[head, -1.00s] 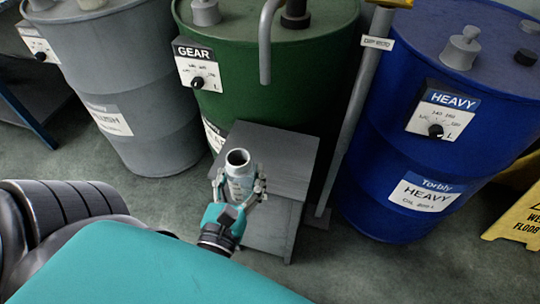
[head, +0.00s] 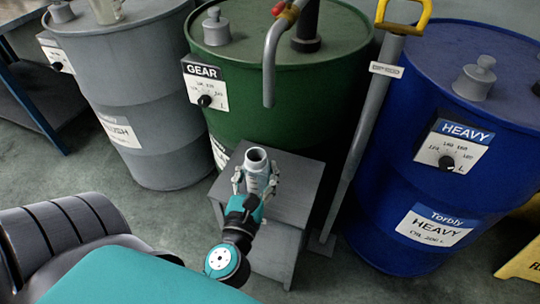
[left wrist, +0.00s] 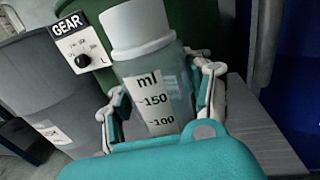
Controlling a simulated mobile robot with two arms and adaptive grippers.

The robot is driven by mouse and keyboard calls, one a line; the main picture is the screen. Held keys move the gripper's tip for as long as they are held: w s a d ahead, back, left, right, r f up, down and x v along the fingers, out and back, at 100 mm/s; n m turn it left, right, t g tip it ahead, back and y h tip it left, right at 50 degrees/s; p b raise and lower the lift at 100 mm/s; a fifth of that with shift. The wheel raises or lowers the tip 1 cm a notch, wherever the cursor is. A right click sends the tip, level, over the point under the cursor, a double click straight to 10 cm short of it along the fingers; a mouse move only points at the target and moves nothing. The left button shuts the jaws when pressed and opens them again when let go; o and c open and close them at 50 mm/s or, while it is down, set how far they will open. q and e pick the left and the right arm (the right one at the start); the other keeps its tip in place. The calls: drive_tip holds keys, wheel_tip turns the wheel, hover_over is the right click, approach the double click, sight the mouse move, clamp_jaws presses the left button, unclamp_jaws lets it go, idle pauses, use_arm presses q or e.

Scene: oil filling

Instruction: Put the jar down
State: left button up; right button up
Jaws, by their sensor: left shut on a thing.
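The jar (head: 257,167) is small, open at the top, with a white collar and a clear greyish body. In the left wrist view the jar (left wrist: 152,90) is close up, with a scale marked ml, 150 and 100. My left gripper (head: 256,184) is shut on the jar, a finger on each side. The jar is upright in the head view, over the grey stand (head: 294,200) in front of the green drum. I cannot tell whether its base touches the stand's top. My right gripper is not in view.
The green GEAR drum (head: 250,120) with its spout (head: 269,80) stands behind the stand. A grey drum (head: 150,130) is at left and a blue HEAVY drum (head: 400,190) at right. A grey post (head: 365,130) and a yellow sign (head: 522,262) are to the right.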

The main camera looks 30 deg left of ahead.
use_arm(q)
drive_tip(key=x, duration=0.4)
drive_tip(key=d+x, duration=0.1)
drive_tip(key=x, duration=0.1)
drive_tip(key=shift+w+f+p, duration=0.25)
drive_tip(key=shift+p, duration=0.15)
drive_tip(key=shift+w+a+f, duration=0.1)
drive_tip(key=shift+w+a, duration=0.05)
drive_tip(key=shift+w, duration=0.35)
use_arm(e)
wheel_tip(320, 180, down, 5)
use_arm(q)
drive_tip(key=shift+f, duration=0.3)
wheel_tip(320, 180, down, 3)
drive_tip(key=b, duration=0.2)
drive_tip(key=shift+b, duration=0.4)
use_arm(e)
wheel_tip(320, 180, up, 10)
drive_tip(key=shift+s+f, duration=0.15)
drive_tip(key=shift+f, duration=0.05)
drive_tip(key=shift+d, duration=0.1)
use_arm(q)
drive_tip(key=shift+f, duration=0.1)
drive_tip(key=o, duration=1.2)
drive_tip(key=shift+c, duration=0.2)
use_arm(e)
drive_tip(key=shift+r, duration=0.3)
